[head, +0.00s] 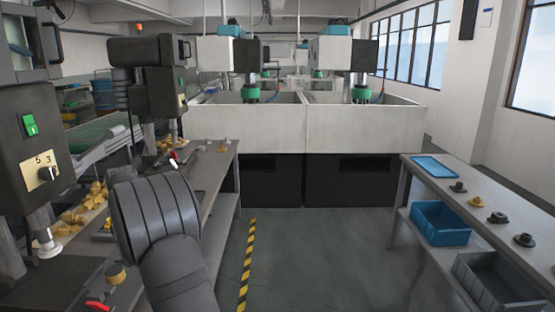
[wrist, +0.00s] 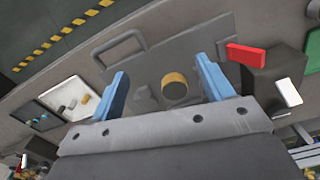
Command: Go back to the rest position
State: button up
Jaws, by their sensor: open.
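My gripper (wrist: 160,66) is open in the wrist view, with its two blue fingers spread apart and nothing held between them. A short round part with a yellow-brown rim (wrist: 175,86) shows between the fingers, on the grey bench top (wrist: 215,30) beyond them. I cannot tell how far the fingertips are from it. In the head view my dark grey arm rises over the left bench (head: 212,170), and the gripper itself is not visible there.
In the head view, drill machines (head: 152,85) line the left bench, white tanks (head: 255,135) stand behind, and a right table (head: 445,190) holds dark parts.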

jog(key=s+d+f, duration=0.2)
jog(key=s, duration=0.7)
jog(key=s+d+f, duration=0.3)
jog(key=s, duration=0.6)
jog(key=s+d+f+n, duration=0.1)
jog(key=s+d+f, duration=0.1)
jog(key=s, duration=0.8)
jog(key=shift+d+f, duration=0.3)
jog(key=shift+f, duration=0.3)
jog(key=shift+o, duration=0.2)
jog(key=o, duration=0.6)
jog(key=shift+c, duration=0.2)
jog(key=w+a+r+n+t, duration=0.3)
jog(key=a+r+n, duration=0.5)
jog(key=r+n, duration=0.15)
jog(key=w+a+r+n+t, duration=0.2)
jog(key=a+r+n+t, duration=0.1)
jog(key=a+r+n, duration=0.55)
jog(key=w+d+f+n, duration=0.1)
jog(key=w+f, duration=0.3)
jog(key=f, duration=0.4)
jog(key=shift+w+d, duration=0.15)
jog(key=shift+w, duration=0.2)
